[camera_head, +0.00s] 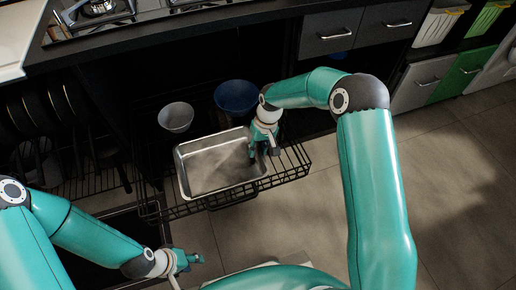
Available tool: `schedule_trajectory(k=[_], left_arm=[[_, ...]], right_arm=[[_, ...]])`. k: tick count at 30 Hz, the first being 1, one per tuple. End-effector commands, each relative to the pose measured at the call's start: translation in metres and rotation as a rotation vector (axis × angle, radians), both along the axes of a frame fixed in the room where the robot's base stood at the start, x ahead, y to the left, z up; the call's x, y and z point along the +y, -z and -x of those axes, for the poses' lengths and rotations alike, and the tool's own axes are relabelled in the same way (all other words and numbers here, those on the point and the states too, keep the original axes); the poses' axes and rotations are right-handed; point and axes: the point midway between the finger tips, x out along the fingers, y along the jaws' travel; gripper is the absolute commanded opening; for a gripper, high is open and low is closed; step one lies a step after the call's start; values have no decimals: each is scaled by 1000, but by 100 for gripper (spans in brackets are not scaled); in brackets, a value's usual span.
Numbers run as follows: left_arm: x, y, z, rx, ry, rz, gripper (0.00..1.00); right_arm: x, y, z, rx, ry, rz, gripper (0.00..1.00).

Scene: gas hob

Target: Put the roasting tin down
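The roasting tin (178,165) is a silver rectangular tin, empty inside, on a pulled-out black wire rack (292,165) below the hob. It looks level, but I cannot tell if its whole base touches the wires. My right gripper (263,153) is at the tin's right end wall. Its fingers look apart, one on the inner side of the rim and one outside; no firm hold shows. My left gripper (190,259) is low in front of the rack, apart from the tin, with fingers apart and empty.
A grey bowl (176,117) and a blue bowl (236,96) stand behind the tin. Several dark pans (40,110) stand upright at the left. The gas hob (95,12) is above. Closed drawers (330,33) are at the right. The floor (450,190) at the right is clear.

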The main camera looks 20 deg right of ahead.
Motion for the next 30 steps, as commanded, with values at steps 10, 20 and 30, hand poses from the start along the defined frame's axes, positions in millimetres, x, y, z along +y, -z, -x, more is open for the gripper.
schedule_trajectory(k=[10,20,30], left_arm=[[0,-9,0,0,0,0,40],[0,-31,0,0,0,0,40],[0,-40,0,0,0,0,40]], right_arm=[[-3,-21,-1,-3,1,0,31],[-15,-86,-1,-4,0,0,31],[-22,-120,-1,-1,0,0,31]])
